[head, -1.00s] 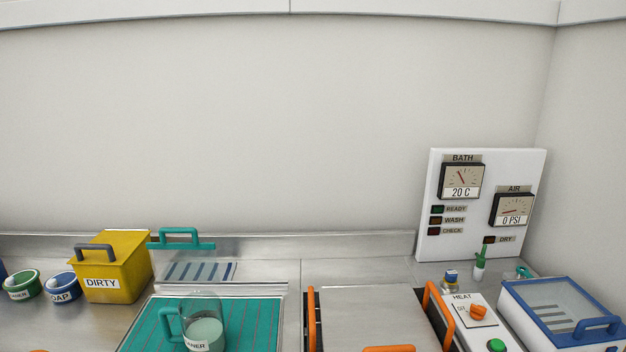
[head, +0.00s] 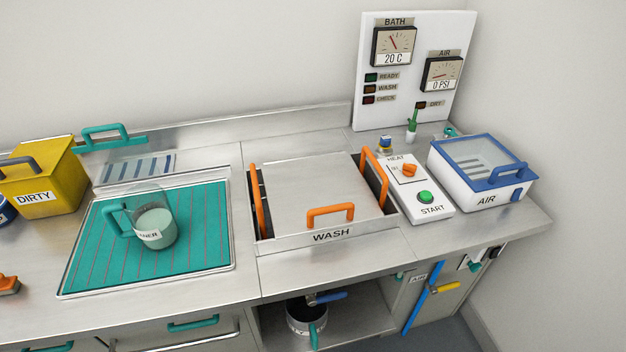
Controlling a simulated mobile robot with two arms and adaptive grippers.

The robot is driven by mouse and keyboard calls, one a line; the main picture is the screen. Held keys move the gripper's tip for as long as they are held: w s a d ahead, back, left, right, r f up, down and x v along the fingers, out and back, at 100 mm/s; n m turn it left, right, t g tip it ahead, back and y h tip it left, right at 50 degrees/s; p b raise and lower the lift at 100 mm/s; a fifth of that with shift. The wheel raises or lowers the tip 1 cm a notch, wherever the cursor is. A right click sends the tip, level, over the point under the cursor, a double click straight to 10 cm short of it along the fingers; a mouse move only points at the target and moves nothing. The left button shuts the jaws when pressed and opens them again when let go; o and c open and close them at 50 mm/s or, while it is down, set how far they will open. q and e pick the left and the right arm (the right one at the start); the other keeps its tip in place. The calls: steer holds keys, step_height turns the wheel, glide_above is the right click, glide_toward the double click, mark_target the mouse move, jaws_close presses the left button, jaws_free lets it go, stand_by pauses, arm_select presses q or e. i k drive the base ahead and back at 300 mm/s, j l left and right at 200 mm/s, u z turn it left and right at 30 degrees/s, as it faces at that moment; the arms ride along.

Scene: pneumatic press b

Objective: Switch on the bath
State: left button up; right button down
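The bath is the steel box marked WASH (head: 331,237), with a flat lid (head: 305,185) and orange handles, set in the counter. To its right is a white control box (head: 428,203) with an orange HEAT knob (head: 408,170) and a green START button (head: 425,196). The wall panel (head: 405,118) behind has a BATH gauge (head: 394,46) reading 20 C. Its READY, WASH and CHECK lamps look dark. Neither of my grippers shows in the head view.
A blue-lidded AIR box (head: 484,185) stands right of the control box. A teal mat (head: 205,243) with a jug (head: 155,226) and a yellow DIRTY bin (head: 48,180) are to the left. Below the counter are an open shelf with a pot (head: 303,318) and a blue pipe (head: 421,297).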

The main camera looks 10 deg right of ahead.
mark_target(494, 253)
steer(key=z, duration=1.7)
